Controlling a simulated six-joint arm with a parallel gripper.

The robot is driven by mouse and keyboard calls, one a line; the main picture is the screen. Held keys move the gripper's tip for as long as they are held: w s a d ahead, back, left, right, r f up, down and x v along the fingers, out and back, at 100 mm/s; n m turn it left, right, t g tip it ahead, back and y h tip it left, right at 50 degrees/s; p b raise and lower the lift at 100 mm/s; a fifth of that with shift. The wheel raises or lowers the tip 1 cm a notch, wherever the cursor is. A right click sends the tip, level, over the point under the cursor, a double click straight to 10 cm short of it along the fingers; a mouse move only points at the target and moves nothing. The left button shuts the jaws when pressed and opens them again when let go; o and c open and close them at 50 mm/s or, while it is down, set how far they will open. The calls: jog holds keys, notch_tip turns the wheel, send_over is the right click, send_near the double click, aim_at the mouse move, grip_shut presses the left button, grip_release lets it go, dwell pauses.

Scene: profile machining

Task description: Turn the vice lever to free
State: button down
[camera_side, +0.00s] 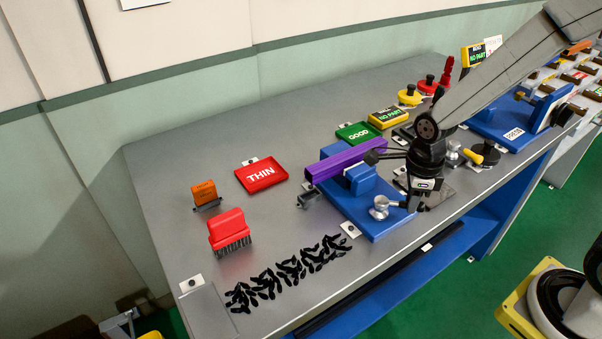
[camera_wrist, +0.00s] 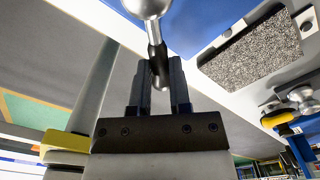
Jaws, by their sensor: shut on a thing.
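The blue vice (camera_side: 376,219) stands near the front edge of the bench, with a purple profile (camera_side: 345,161) lying across its blue jaw block. The vice lever has a round silver hub (camera_side: 380,206) at the front of the vice and a short dark bar pointing right toward my gripper (camera_side: 408,204). In the wrist view, the silver hub (camera_wrist: 150,6) is at the top and the lever bar (camera_wrist: 158,62) runs down between the fingertips. My gripper (camera_wrist: 160,80) is shut on that bar. The arm hides part of the vice's right side.
A red THIN tray (camera_side: 261,176), a green GOOD tray (camera_side: 358,133), a red brush (camera_side: 229,231) and an orange block (camera_side: 204,192) stand on the bench. Black chips (camera_side: 288,272) lie near its front. A second blue fixture (camera_side: 505,122) stands right. Bare bench lies at far left.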

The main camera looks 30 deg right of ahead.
jog(key=m, duration=0.1)
jog(key=s+a+m, duration=0.1)
jog(key=m, duration=0.1)
jog(key=shift+a, duration=0.3)
jog(key=shift+s+a+m, duration=0.15)
jog(key=shift+a+m, duration=0.2)
jog(key=shift+m, duration=0.5)
jog(key=shift+s+a+m, duration=0.15)
jog(key=shift+a+m, duration=0.15)
jog(key=shift+m, duration=0.55)
jog(key=c, duration=0.6)
grip_release()
jog(key=shift+o, duration=0.2)
jog(key=shift+r, duration=0.1)
notch_tip(320, 180, up, 8)
